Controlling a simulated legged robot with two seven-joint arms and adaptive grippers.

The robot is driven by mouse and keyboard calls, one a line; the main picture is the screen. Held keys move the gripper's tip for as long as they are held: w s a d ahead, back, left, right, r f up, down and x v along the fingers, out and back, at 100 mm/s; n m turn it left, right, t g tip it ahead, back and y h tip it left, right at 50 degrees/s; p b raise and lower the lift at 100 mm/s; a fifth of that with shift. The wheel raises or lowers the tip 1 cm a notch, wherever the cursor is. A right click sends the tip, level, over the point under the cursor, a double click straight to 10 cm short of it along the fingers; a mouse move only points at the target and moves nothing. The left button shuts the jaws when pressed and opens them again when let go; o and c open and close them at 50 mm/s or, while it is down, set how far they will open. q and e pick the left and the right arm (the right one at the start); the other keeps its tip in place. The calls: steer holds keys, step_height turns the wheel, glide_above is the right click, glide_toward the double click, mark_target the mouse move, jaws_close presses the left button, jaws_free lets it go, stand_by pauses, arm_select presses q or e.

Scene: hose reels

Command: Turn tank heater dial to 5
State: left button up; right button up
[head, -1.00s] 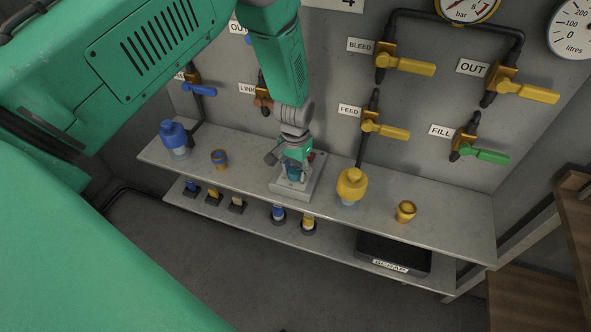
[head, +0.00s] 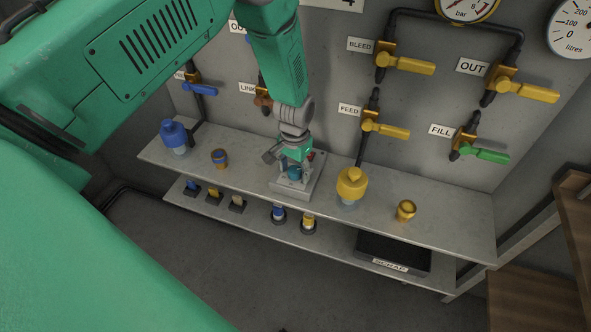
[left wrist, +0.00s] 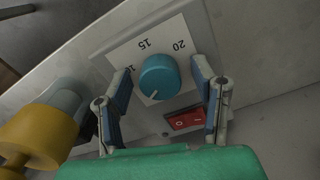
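The tank heater (head: 297,190) is a pale box on the upper shelf with a round teal dial (left wrist: 160,76). In the left wrist view the dial's white pointer mark points to the lower left. The labels 10, 15 and 20 show upside down around it; no 5 is readable. My left gripper (left wrist: 161,84) is open, with one finger on each side of the dial and a visible gap on both sides. It also shows over the heater in the head view (head: 294,172). My right gripper is not in view.
A red rocker switch (left wrist: 186,120) sits on the heater beside one finger. A yellow-capped bottle (head: 351,185) stands right of the heater, a blue-capped one (head: 174,136) further left. Small cups (head: 405,211) stand on the shelf. Valves with handles (head: 403,65) line the wall behind.

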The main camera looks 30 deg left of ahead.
mark_target(295, 169)
arm_select(q)
steer(key=shift+r, duration=0.1)
steer(key=shift+w+r, duration=0.1)
steer(key=shift+r, duration=0.15)
step_height(295, 169, up, 11)
steer(key=shift+r, duration=0.1)
stand_by(0.3)
steer(key=s+d+f+b, duration=0.2)
steer(key=s+f+b, duration=0.2)
steer(key=s+f, duration=1.15)
steer(key=s+d+f+b, duration=0.1)
steer(key=s+f+b, duration=0.2)
steer(key=s, duration=1.1)
step_height(295, 169, down, 3)
steer(key=shift+s+d+r+t+b, duration=0.2)
steer(key=shift+s+t+b, duration=0.1)
steer(key=shift+s, duration=0.1)
